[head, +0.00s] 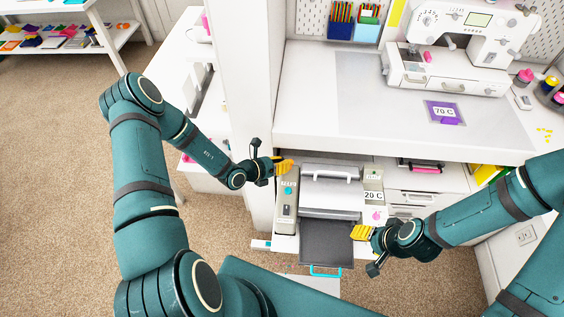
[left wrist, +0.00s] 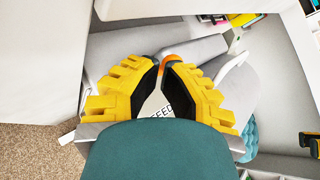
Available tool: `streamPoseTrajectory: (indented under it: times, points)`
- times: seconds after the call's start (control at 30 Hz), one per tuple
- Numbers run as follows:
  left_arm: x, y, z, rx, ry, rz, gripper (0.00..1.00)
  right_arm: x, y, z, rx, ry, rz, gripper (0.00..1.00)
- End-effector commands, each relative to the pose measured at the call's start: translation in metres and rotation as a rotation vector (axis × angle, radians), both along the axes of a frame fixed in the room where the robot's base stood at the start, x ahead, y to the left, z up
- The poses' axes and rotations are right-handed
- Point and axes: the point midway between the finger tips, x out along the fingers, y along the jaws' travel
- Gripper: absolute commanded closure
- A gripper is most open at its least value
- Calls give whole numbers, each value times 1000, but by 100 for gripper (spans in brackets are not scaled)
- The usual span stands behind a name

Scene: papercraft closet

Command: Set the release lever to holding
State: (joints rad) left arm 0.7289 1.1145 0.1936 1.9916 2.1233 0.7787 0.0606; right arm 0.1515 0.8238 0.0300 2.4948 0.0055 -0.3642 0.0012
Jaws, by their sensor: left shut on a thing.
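A grey and white machine (head: 330,204) stands on a shelf below the desk, with a grey side panel (head: 285,210) at its left. My left gripper (head: 290,165) is at the far end of this panel. In the left wrist view, my left gripper (left wrist: 164,68) is shut on a small orange piece, which I take for the release lever (left wrist: 168,58). Its fingers hide most of the lever, so its setting does not show. The letters "FEED" show on the panel between the fingers. My right gripper (head: 359,233) is beside the machine's right side; its jaw gap is unclear.
A teal knob (head: 288,190) is on the side panel. A dark tray (head: 326,240) extends from the machine's front. A "20 C" card (head: 374,196) is at its right. The desk (head: 310,110) overhangs behind, with a sewing machine (head: 450,50) and a "70 C" card (head: 445,112).

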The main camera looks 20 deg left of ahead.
Motion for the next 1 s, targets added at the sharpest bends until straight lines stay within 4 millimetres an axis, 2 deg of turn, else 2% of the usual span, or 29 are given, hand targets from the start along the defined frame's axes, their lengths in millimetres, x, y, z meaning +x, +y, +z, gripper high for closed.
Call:
streamPoseTrajectory:
  times: [1.0]
  points:
    - [10,2,1,-6,18,-2,100,0,0,5,1,0,-1,46]
